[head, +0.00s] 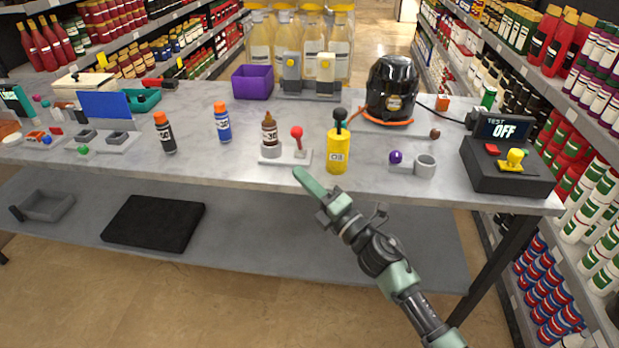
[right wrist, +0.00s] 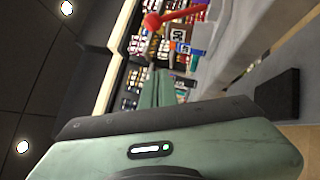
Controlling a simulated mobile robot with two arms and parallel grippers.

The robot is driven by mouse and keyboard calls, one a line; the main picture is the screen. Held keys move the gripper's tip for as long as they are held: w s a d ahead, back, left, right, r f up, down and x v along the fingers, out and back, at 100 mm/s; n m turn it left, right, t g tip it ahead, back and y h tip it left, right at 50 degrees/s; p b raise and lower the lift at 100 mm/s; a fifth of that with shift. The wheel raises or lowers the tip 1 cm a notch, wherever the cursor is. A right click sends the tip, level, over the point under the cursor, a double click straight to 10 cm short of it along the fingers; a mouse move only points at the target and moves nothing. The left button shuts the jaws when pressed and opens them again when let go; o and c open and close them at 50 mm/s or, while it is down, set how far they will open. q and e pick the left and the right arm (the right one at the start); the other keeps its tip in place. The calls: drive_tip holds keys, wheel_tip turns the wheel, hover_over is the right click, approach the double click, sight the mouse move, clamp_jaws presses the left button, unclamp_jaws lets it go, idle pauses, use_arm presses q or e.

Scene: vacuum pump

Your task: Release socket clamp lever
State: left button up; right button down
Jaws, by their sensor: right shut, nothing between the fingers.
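A red-knobbed lever (head: 297,132) stands nearly upright on a pale base plate (head: 304,158) near the table's front edge. A brown bottle (head: 269,131) with a dark label sits in the grey socket on the same plate, left of the lever. My right gripper (head: 302,177) is shut and empty, its tip just in front of and below the plate in the picture; whether it touches anything cannot be told. The right wrist view shows the red lever (right wrist: 153,20) beyond the green fingers (right wrist: 157,90). My left gripper is not in view.
A yellow canister (head: 338,153) with a dark-knobbed lever stands close right of the plate. Further right are a purple knob beside an empty grey ring (head: 425,165) and a black box (head: 505,176) with a display reading OFF. A blue bottle (head: 222,124) stands left.

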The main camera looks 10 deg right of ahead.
sight(298, 139)
drive_tip(key=w, duration=0.2)
drive_tip(key=w+a+r, duration=0.1)
drive_tip(key=w, duration=0.1)
drive_tip(key=w+r, duration=0.1)
drive_tip(key=w, duration=0.2)
drive_tip(key=shift+w+a+r, duration=0.1)
drive_tip(key=shift+a+r, duration=0.15)
drive_tip(key=shift+w+d+r, duration=0.1)
drive_tip(key=shift+w+d, duration=0.2)
